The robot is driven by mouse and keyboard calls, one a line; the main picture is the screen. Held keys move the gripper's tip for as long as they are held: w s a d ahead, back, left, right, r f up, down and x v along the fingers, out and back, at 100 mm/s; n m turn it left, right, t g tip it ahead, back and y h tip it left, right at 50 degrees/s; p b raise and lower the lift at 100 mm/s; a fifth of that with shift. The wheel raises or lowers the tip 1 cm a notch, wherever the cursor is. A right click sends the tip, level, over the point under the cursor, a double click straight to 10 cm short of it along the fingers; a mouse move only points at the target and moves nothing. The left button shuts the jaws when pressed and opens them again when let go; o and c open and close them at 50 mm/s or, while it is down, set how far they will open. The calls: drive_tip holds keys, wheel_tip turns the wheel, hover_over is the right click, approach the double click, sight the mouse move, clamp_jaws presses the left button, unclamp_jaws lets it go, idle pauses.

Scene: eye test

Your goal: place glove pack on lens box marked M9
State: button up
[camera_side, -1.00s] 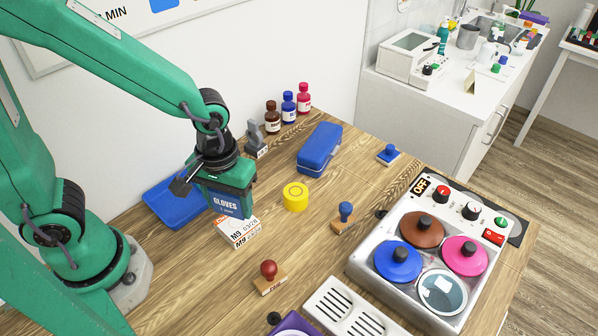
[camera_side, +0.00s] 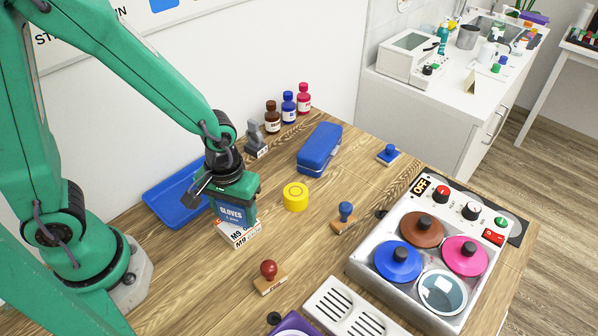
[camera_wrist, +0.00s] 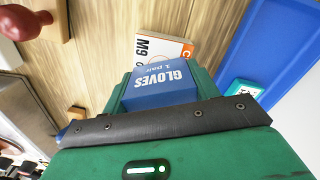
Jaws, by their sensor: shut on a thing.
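My gripper (camera_side: 236,200) is shut on the blue glove pack (camera_side: 232,217), marked GLOVES. The pack is upright, right over the white and orange lens box marked M9 (camera_side: 243,238), which lies on the table. The pack hides much of the box's top. I cannot tell whether the pack's underside touches the box. In the wrist view the glove pack (camera_wrist: 160,86) sits between my green fingers, and the lens box (camera_wrist: 160,47) shows beyond it.
A blue tray (camera_side: 168,211) lies just left of my gripper. A yellow roll (camera_side: 296,197), a blue case (camera_side: 319,150), a red-knobbed stamp (camera_side: 269,277) and a blue-knobbed stamp (camera_side: 344,218) stand to the right. A machine with round lids (camera_side: 380,285) is farther right.

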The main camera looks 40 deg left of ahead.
drive_tip(key=shift+f, duration=0.2)
drive_tip(key=o, duration=0.9)
drive_tip(key=shift+o, duration=0.2)
drive_tip(key=shift+r, duration=0.2)
drive_tip(key=shift+r, duration=6)
